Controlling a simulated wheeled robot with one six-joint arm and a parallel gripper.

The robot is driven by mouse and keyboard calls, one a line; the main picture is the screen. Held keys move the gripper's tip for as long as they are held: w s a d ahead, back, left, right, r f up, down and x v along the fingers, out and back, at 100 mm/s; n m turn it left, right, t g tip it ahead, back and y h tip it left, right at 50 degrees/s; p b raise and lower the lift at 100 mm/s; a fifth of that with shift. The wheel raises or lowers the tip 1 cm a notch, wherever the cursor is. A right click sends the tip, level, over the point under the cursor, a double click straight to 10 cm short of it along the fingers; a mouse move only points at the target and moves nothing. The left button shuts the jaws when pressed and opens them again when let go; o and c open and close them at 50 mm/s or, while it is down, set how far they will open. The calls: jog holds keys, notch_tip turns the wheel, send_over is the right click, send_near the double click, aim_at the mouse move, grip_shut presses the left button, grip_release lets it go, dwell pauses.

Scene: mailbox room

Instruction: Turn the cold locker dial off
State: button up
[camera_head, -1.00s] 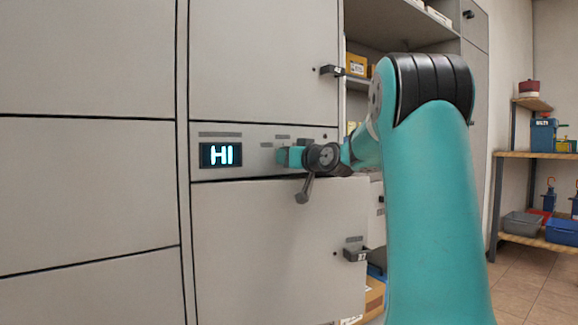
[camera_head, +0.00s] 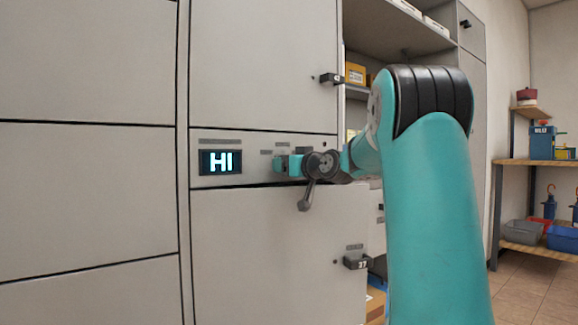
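The cold locker panel (camera_head: 250,152) is a grey strip between an upper and a lower locker door. My gripper (camera_head: 282,164) is at the right part of this panel, where the dial would sit under small label marks. The gripper's teal end and dark wrist cover that spot, so the dial itself is hidden. I cannot tell whether the fingers are open or shut, or touching the dial.
A handle (camera_head: 330,78) juts from the upper door and another handle (camera_head: 356,262) from the lower door, both near my arm. Open shelves with boxes (camera_head: 355,73) stand behind the arm. A wooden rack (camera_head: 540,162) with bins is at the far right.

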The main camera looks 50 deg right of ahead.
jog(key=p+v, duration=0.2)
jog(key=v, duration=1.5)
jog(key=shift+s, duration=0.2)
jog(key=w+a+f+n+g+y+p, duration=0.1)
jog(key=w+a+f+n+g+y, duration=0.15)
jog(key=a, duration=0.55)
jog(key=w+a+f+n+g+y+p, duration=0.1)
jog(key=w+a+f+g+y, duration=0.2)
jog(key=a, duration=0.5)
jog(key=w+a+f+n+g+y+p, duration=0.15)
jog(key=a+y, duration=0.25)
jog(key=a, duration=0.4)
jog(key=s+a+f+n+g+y+p, duration=0.1)
jog(key=s+a+f+g, duration=0.15)
jog(key=a, duration=0.35)
jog(key=s+a+f+n+g+p, duration=0.1)
jog(key=s+a+f+g, duration=0.15)
jog(key=a, duration=0.35)
jog(key=s+a+f+n+g+h+p, duration=0.1)
jog(key=s+a+g, duration=0.2)
jog(key=s, duration=0.3)
jog(key=s+a+f+n+g+h+p, duration=0.1)
jog(key=s+a+f+n+g, duration=0.15)
jog(key=s, duration=0.45)
notch_tip(320, 180, up, 38)
jog(key=p, duration=3.7)
jog(key=shift+w+a+m, duration=0.15)
jog(key=shift+w+m, duration=0.1)
jog(key=shift+m, duration=0.2)
